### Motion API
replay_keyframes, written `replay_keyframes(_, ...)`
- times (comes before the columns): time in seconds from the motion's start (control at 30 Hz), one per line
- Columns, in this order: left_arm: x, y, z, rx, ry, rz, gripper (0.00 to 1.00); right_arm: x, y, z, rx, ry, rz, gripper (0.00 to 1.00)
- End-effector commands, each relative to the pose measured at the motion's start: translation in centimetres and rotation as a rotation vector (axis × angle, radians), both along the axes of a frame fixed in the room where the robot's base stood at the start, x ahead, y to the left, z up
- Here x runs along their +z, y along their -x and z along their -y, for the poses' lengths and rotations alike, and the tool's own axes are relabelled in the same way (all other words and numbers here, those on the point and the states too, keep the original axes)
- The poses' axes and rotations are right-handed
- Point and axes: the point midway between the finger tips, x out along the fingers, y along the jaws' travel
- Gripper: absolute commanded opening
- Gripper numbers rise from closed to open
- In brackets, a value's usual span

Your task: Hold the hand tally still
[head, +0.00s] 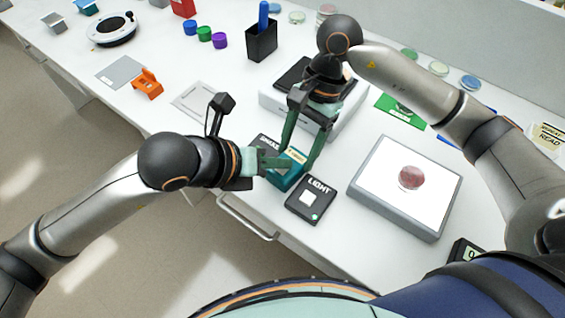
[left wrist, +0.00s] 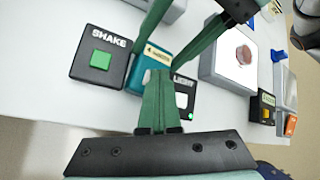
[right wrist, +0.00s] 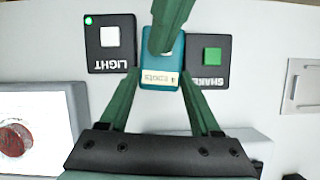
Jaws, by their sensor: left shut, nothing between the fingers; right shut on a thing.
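The hand tally is a teal box with a pale label reading "4 spots"; it shows in the head view (head: 287,178), the left wrist view (left wrist: 139,76) and the right wrist view (right wrist: 160,76). It sits between two black button boxes. My right gripper (head: 297,162) comes down from above, shut on the tally with one finger at each side. My left gripper (head: 284,163) is shut and empty, its fingertips over the tally's top; in the right wrist view its fingers (right wrist: 166,40) cover the tally's far part. I cannot tell whether they touch it.
The LIGHT box (head: 311,198) with a white button and the SHAKE box (left wrist: 100,58) with a green button flank the tally. A light plate (head: 382,203) with a red dish (head: 411,177) stands right. A white device (head: 340,120) stands behind. The bench's front edge is close.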

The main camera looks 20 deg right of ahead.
Motion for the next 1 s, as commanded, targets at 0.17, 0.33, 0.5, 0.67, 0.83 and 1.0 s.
replay_keyframes(0.17,0.7,0.0,0.0,-0.001,0.001,0.002,0.00,0.0,0.0,0.0,0.000,0.000,0.000,0.05)
replay_keyframes(0.33,1.5,0.0,0.0,-0.001,0.000,0.001,0.00,0.0,0.0,0.0,0.000,0.000,0.000,0.05)
replay_keyframes(0.5,1.6,0.0,0.0,0.000,0.000,0.000,0.00,0.0,0.0,0.0,0.000,0.000,0.000,0.05)
replay_keyframes(0.67,1.7,0.0,0.0,-0.001,0.000,0.001,0.00,0.0,0.0,0.0,0.000,0.000,0.000,0.05)
replay_keyframes(0.83,3.0,-0.1,0.0,0.000,0.001,0.003,0.00,0.0,0.0,0.0,0.000,0.000,0.000,0.05)
replay_keyframes(1.0,4.8,0.0,0.1,-0.002,0.002,0.004,0.00,0.0,0.0,0.0,0.000,0.000,0.000,0.05)
